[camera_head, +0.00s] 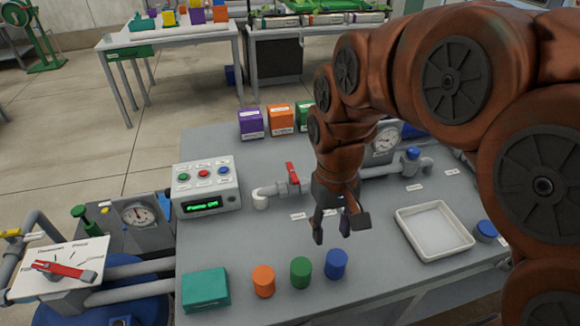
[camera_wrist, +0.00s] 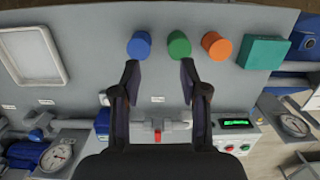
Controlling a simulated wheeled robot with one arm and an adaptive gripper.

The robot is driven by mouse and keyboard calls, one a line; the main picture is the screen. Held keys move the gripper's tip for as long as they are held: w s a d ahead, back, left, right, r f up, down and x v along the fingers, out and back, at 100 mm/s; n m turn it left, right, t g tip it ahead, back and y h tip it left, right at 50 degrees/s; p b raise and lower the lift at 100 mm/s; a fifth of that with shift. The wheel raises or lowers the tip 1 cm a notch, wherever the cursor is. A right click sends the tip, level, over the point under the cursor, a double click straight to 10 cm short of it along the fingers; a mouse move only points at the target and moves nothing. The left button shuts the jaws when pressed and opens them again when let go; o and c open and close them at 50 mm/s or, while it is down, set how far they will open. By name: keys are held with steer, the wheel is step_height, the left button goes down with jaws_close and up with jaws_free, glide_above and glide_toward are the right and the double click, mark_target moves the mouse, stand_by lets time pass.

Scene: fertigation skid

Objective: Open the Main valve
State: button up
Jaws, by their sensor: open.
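A short valve with a red lever (camera_head: 292,174) sits on a white pipe (camera_head: 268,191) in the middle of the grey bench. The lever also shows in the wrist view (camera_wrist: 158,136), low between my fingers. A larger red handle (camera_head: 66,270) lies across a white marked plate at the far left. A blue-knobbed valve (camera_head: 413,153) is on the pipe at the right. The small labels are unreadable, so I cannot tell which is the Main valve. My gripper (camera_head: 334,232) is open and empty above the bench, in front and right of the red lever.
A control box (camera_head: 206,187) with a green display reading "Pump Off" stands left of the lever. Orange, green and blue cylinders (camera_head: 336,264) and a teal box (camera_head: 206,289) line the front edge. A white tray (camera_head: 403,214) is at right. Coloured boxes (camera_head: 281,119) stand behind.

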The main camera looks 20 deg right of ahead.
steer(key=w, duration=1.4)
steer(key=t, duration=0.1)
glide_toward(292, 171)
steer(key=shift+s+f+p, duration=0.15)
steer(key=shift+s+p, duration=0.3)
steer(key=shift+s, duration=0.3)
steer(key=shift+w+f, duration=0.2)
steer(key=shift+w, duration=0.3)
steer(key=shift+f, duration=0.25)
steer(key=shift+f+p, duration=1.15)
steer(key=shift+f, duration=2.5)
jaws_close()
